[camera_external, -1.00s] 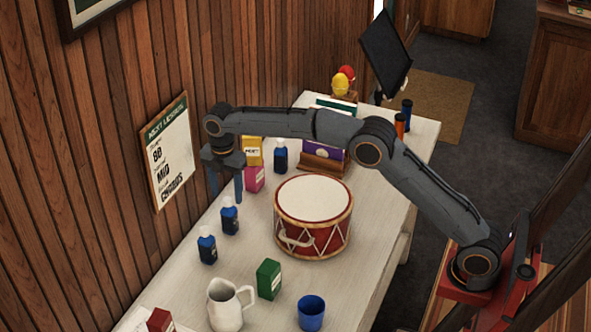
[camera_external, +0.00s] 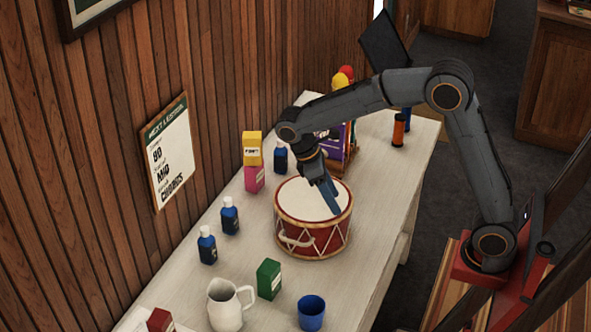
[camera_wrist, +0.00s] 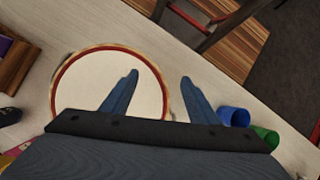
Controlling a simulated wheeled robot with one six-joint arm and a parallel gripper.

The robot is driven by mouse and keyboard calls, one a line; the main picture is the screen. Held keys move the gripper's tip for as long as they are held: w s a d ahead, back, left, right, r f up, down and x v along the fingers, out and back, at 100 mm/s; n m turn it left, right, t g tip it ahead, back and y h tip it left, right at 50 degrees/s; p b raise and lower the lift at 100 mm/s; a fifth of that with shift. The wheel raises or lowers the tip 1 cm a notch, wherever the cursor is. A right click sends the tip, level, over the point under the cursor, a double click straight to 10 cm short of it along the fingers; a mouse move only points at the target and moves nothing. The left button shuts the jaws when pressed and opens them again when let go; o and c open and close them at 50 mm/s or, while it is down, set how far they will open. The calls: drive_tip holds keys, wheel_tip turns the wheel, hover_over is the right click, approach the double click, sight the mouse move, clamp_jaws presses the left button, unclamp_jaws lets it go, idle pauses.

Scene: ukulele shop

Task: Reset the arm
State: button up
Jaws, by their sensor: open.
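My gripper (camera_external: 332,199) is above the red drum (camera_external: 313,240) with its white top, fingers pointing down and toward the right. In the wrist view my gripper (camera_wrist: 158,82) has its two blue fingers spread apart with nothing between them. The drum's pale head (camera_wrist: 85,88) lies behind and left of the fingers in that view. I cannot tell whether a fingertip touches the drum head. My arm is bent, with its elbow raised at the right of the counter.
The white counter (camera_external: 235,282) holds blue bottles (camera_external: 229,216), a yellow box (camera_external: 252,149), a pink box (camera_external: 254,179), a green box (camera_external: 269,279), a blue cup (camera_external: 311,313) and a white pitcher (camera_external: 226,306). An orange-topped cylinder (camera_external: 398,130) and a dark screen (camera_external: 384,40) stand farther back.

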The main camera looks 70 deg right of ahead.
drive_tip(key=s+f+m+t+b, duration=0.1)
drive_tip(key=s+f, duration=0.3)
drive_tip(key=s+f+m+t+y+b, duration=0.1)
drive_tip(key=s+f+m+t, duration=0.1)
drive_tip(key=s+f, duration=0.3)
drive_tip(key=s+f+m+t+b, duration=0.1)
drive_tip(key=s+f+m+t, duration=0.1)
drive_tip(key=s+f, duration=0.3)
drive_tip(key=shift+s+a+f, duration=0.15)
drive_tip(key=shift+s+a, duration=0.1)
drive_tip(key=shift+a, duration=0.1)
drive_tip(key=shift+c, duration=1.1)
